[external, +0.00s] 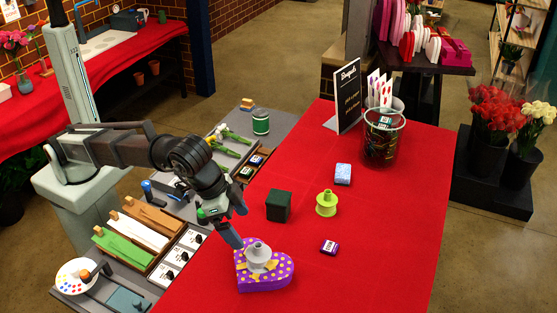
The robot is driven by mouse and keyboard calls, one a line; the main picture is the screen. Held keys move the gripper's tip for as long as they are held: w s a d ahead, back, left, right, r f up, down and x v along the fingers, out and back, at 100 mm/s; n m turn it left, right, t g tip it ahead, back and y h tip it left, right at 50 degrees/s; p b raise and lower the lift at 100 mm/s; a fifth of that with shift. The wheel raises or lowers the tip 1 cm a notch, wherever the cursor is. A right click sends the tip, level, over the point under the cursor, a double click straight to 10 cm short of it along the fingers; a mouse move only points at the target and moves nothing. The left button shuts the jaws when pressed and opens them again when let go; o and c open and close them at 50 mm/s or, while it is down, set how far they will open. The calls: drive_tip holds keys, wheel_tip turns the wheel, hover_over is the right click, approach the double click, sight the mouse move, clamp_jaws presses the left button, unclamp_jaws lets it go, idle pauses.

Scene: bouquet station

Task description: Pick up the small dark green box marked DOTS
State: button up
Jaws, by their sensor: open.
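No DOTS lettering is readable at this size. A small dark green box with a pale label (385,122) shows at the glass cylinder (381,150); whether it lies inside or behind the glass is unclear. Another small green-marked box (246,172) lies in the dark tray at the table's left edge. A larger plain dark green cube (278,206) sits on the red table. My gripper (236,241) is open, low and pointing down beside the purple heart-shaped box (264,279), well away from both small green boxes. Its fingertips are partly hard to make out.
A grey spool-like piece (258,254) stands on the heart box. A black sign (347,95) stands beside the cylinder. The table's right side is clear.

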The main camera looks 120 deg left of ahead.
idle(0.4)
drive_tip(key=m+h, duration=0.1)
drive_tip(key=m, duration=0.2)
approach(278, 197)
drive_tip(key=shift+x, duration=6.2)
drive_tip(key=c, duration=1.1)
